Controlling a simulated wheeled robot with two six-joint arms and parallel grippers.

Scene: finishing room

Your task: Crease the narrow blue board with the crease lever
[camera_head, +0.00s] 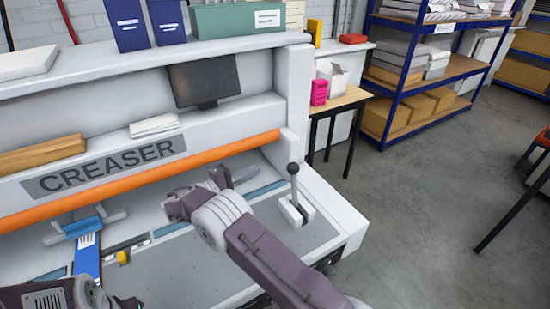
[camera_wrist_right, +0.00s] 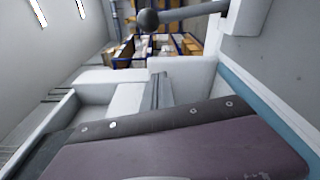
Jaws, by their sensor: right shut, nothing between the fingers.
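The narrow blue board (camera_head: 88,258) lies on the creaser bed at the left, its far end by a blue-and-grey part under the orange bar. Its near end is hidden by my left arm. The crease lever (camera_head: 293,185), with a black ball knob, stands upright at the bed's right end. Its knob also shows at the top of the right wrist view (camera_wrist_right: 148,19). My right gripper (camera_head: 238,178) is shut and empty over the bed, left of the lever and apart from it. My left gripper (camera_head: 118,301) is partly in view at the bottom left; its jaws are unclear.
The creaser's orange bar (camera_head: 150,180) spans the back of the bed. A yellow knob (camera_head: 122,257) sits right of the board. A dark screen (camera_head: 204,80) stands above. A side table (camera_head: 345,98) and blue-framed shelves (camera_head: 395,95) are beyond; the floor at the right is mostly clear.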

